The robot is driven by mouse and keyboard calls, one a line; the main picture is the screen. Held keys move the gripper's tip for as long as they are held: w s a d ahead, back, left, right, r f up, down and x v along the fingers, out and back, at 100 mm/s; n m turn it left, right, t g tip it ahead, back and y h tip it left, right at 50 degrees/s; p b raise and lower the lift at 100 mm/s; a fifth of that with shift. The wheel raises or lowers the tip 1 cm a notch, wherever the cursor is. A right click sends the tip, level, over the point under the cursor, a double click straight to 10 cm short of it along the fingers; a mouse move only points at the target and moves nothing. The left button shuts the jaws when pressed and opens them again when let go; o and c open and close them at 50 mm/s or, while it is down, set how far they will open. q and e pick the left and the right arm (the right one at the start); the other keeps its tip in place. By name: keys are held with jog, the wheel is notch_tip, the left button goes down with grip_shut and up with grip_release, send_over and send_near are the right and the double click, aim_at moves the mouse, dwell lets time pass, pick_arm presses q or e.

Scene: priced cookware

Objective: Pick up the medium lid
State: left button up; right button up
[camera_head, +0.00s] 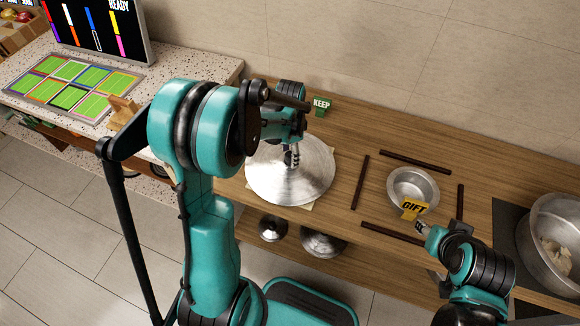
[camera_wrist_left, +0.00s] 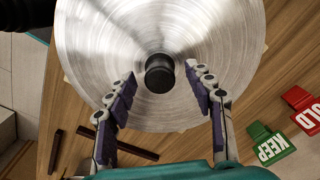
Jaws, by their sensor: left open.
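A wide silver lid (camera_head: 268,185) with a black knob (camera_wrist_left: 159,73) lies on the wooden counter. Two smaller-looking metal lids, one on the left (camera_head: 272,229) and one on the right (camera_head: 322,243), sit on the lower shelf. I cannot tell for sure which is the medium one. My left gripper (camera_head: 291,156) is above the wide lid; in the left wrist view its open fingers (camera_wrist_left: 160,88) are on either side of the knob, with gaps. My right gripper (camera_head: 421,229) is beside a yellow GIFT tag (camera_head: 411,210); its jaws are unclear.
A small metal bowl (camera_head: 413,188) stands amid dark strips (camera_head: 415,161). A large pot (camera_head: 556,240) is at the right. A green KEEP tag (camera_head: 321,104) stands behind the lid; a red tag (camera_wrist_left: 305,108) shows in the left wrist view. A screen (camera_head: 100,30) stands at the upper left.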

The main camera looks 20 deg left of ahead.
pick_arm(q)
jog(key=shift+f, duration=0.45)
grip_shut()
jog(key=shift+r, duration=0.15)
